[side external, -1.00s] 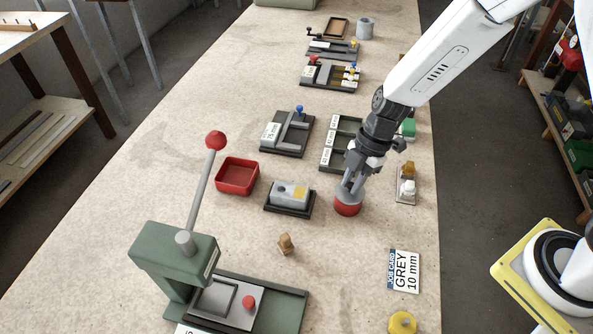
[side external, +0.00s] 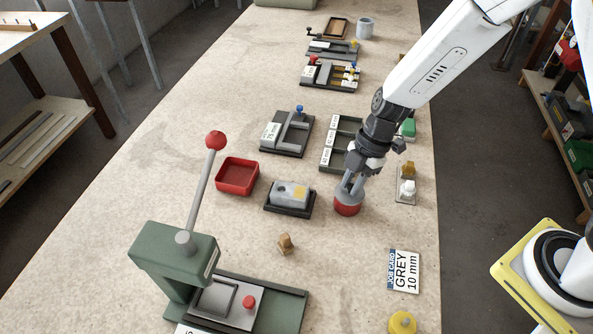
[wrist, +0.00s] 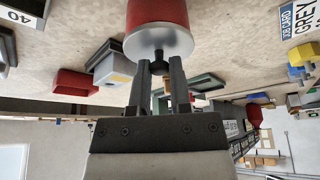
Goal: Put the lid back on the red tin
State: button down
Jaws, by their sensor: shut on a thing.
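The red tin (side external: 347,208) stands upright on the bench, right of the grey block on its dark base. The grey round lid (side external: 348,196) is on top of the tin. In the wrist view the lid (wrist: 158,43) sits level across the end of the red tin (wrist: 156,12), with no clear gap between them. My gripper (side external: 351,186) is above the tin, pointing down. Its fingers are shut on the lid's dark knob (wrist: 159,66), which shows between the fingertips in the wrist view. The far side of the rim is hidden.
A grey block (side external: 289,192) on a dark base and an open red tray (side external: 237,176) stand to the left. A dark-green labelled rack (side external: 326,158) is behind, and a small plate with a white-knobbed piece (side external: 407,188) is to the right. Bench in front of the tin is clear.

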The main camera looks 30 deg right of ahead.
dwell(0.3)
grip_release()
dwell(0.3)
jog(key=shift+r, duration=0.2)
jog(key=shift+r, duration=3.3)
jog(key=shift+c, duration=0.2)
grip_shut()
